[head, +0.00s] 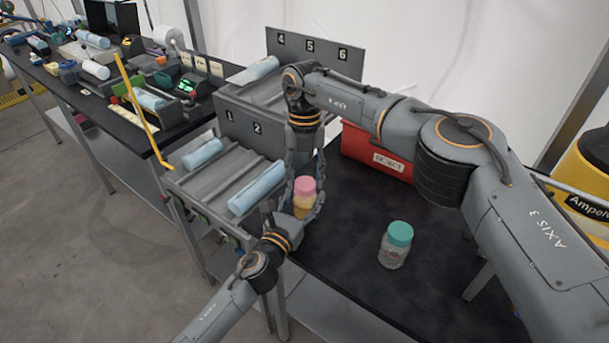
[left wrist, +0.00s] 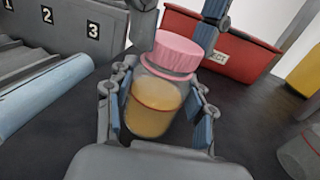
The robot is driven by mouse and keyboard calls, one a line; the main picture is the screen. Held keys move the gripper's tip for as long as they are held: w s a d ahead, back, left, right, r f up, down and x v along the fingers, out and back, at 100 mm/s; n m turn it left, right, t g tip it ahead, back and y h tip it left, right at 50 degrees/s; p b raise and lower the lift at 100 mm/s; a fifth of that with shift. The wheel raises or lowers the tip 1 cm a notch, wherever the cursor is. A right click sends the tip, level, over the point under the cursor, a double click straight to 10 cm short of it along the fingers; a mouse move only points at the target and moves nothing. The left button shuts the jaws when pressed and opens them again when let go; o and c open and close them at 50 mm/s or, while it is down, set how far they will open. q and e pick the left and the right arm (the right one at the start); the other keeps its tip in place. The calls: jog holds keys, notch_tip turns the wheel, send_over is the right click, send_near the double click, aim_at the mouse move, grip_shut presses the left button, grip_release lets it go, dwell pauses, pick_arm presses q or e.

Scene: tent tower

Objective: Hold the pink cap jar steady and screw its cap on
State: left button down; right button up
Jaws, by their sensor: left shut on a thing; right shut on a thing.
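The pink cap jar (head: 302,208), clear with yellowish contents, stands upright over the dark table. Its pink cap (head: 305,186) sits on its mouth; I cannot tell how tightly. My left gripper (head: 291,213) is shut around the jar body. In the left wrist view its blue-padded fingers flank the jar (left wrist: 154,106) below the cap (left wrist: 173,52). My right gripper (head: 304,178) reaches down from above, shut on the cap, with its fingers on either side. The finger contact on the cap's far side is hidden.
A teal-capped jar (head: 396,245) stands on the dark table (head: 350,285) to the right. A red reject bin (head: 377,153) is behind. A grey numbered rack (head: 215,172) with blue rolls lies left. Bare table surrounds the teal-capped jar.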

jog(key=m, duration=0.6)
jog(key=shift+d+y, duration=0.1)
jog(key=shift+y, duration=0.2)
jog(key=m, duration=0.5)
jog(key=shift+m+t+y, duration=0.3)
jog(key=shift+m, duration=0.1)
jog(key=m, duration=0.5)
jog(key=shift+s+t, duration=0.1)
jog(key=shift+t, duration=0.2)
jog(key=m, duration=0.6)
jog(key=shift+m+t, duration=0.3)
jog(key=shift+t, duration=0.1)
jog(key=o, duration=0.7)
